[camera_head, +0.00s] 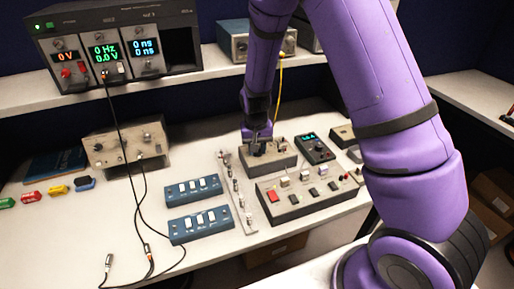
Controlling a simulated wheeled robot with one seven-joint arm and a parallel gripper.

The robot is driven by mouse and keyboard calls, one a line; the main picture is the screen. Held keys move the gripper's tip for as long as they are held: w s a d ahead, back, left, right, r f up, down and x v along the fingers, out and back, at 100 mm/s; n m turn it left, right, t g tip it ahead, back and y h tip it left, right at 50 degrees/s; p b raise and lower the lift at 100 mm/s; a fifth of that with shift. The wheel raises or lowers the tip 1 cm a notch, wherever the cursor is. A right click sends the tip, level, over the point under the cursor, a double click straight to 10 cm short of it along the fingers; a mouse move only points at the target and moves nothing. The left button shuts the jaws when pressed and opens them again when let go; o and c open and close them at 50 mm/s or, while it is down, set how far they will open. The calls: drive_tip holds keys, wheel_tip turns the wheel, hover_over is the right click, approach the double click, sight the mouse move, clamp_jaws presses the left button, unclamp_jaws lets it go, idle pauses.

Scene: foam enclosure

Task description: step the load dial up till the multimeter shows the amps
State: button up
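A dark handheld meter (315,149), which looks like the multimeter, lies on the bench right of centre. Its small display glows green-cyan, but the reading is too small to make out. A grey-beige box (284,160) sits just left of it. My gripper (258,148) points down onto the left part of this box's top, at a dark knob-like part. The fingers hide most of that part, so I cannot tell whether it is the load dial or whether they are closed on it.
A long panel (310,195) with a red button and several switches lies in front of the box. Two blue switch blocks (194,190) (200,223) lie to the left. An instrument rack (115,45) stands on the shelf, its black cables hanging to the bench. A beige unit (127,144) stands at left.

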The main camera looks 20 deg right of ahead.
drive_tip(key=o, duration=0.4)
drive_tip(key=shift+o, duration=0.2)
drive_tip(key=shift+r, duration=0.1)
wheel_tip(320, 180, up, 11)
drive_tip(key=shift+f, duration=0.2)
drive_tip(key=shift+a, duration=0.1)
